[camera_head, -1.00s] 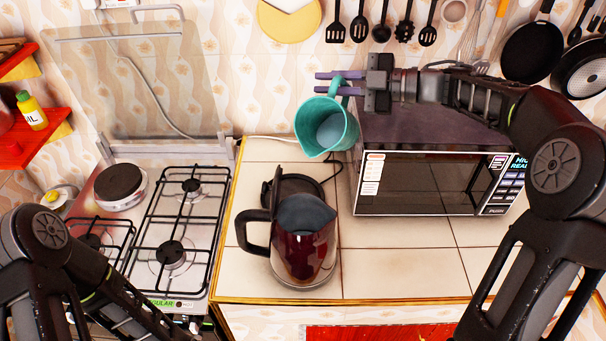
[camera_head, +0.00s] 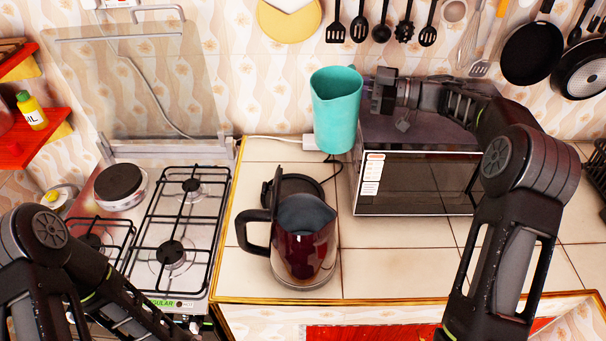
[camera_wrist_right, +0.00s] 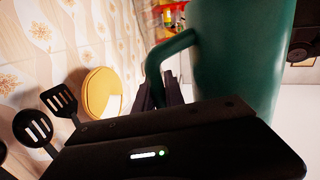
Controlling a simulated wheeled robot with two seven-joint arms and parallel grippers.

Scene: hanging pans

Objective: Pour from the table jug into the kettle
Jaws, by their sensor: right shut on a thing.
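The turquoise jug (camera_head: 337,115) is in the air behind and above the kettle, left of the microwave. It looks close to upright, its open mouth at the top. My right gripper (camera_wrist_right: 166,92) is shut on the jug's handle (camera_wrist_right: 155,68); in the head view the jug hides the fingertips. The dark red kettle (camera_head: 303,252) stands on the tiled counter, its black handle to the left and its grey mouth facing up. A black round part shows behind it. My left arm enters at lower left, but its gripper is out of view.
The microwave (camera_head: 418,180) stands right of the jug, under my right arm. The gas stove (camera_head: 172,225) is left of the kettle. Utensils (camera_head: 382,32) and pans (camera_head: 532,50) hang on the back wall. The counter tiles (camera_head: 400,270) right of the kettle are clear.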

